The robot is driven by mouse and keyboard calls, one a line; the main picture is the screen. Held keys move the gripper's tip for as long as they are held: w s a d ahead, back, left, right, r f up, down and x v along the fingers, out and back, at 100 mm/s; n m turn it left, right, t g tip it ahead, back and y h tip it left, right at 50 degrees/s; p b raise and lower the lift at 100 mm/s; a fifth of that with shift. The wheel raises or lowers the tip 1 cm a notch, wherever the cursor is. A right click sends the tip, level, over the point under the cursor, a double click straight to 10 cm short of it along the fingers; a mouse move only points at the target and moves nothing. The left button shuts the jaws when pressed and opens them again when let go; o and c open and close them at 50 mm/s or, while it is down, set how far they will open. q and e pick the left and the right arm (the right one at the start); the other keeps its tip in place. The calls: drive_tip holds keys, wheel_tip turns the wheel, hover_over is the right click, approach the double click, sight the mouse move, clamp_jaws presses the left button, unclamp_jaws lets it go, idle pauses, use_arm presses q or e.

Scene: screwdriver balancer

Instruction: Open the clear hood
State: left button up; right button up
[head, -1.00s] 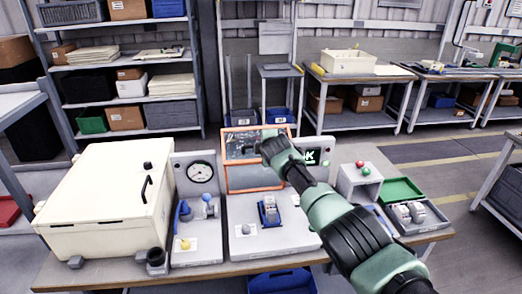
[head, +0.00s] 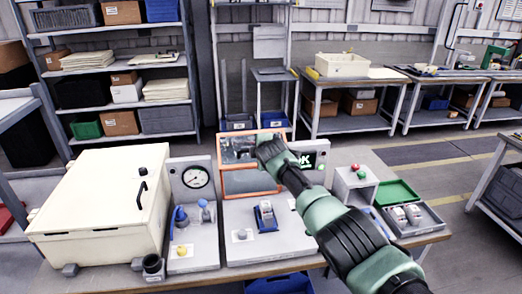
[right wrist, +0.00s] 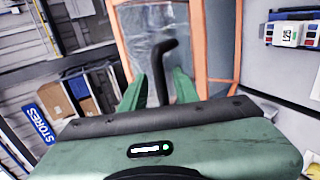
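The clear hood (head: 236,151) has an orange frame and stands at the back of the grey station in the middle of the table. In the right wrist view its clear pane (right wrist: 150,35) and orange frame fill the top middle. A bent black handle (right wrist: 163,72) sticks out from it towards me. My right gripper (right wrist: 160,88) has its two green fingers on either side of the handle, with small gaps visible, so it looks open. In the head view, the right hand covers the hood's right part, hiding the fingertips and handle. My left gripper is not in view.
A cream box (head: 100,205) with a black handle stands left of the station, beside a gauge panel (head: 195,177).

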drive_tip(key=shift+s, duration=0.15)
drive_tip(key=shift+p+v, duration=0.6)
drive_tip(key=shift+v, duration=0.25)
drive_tip(key=shift+b+v, duration=0.45)
drive_tip(key=shift+v, duration=2.45)
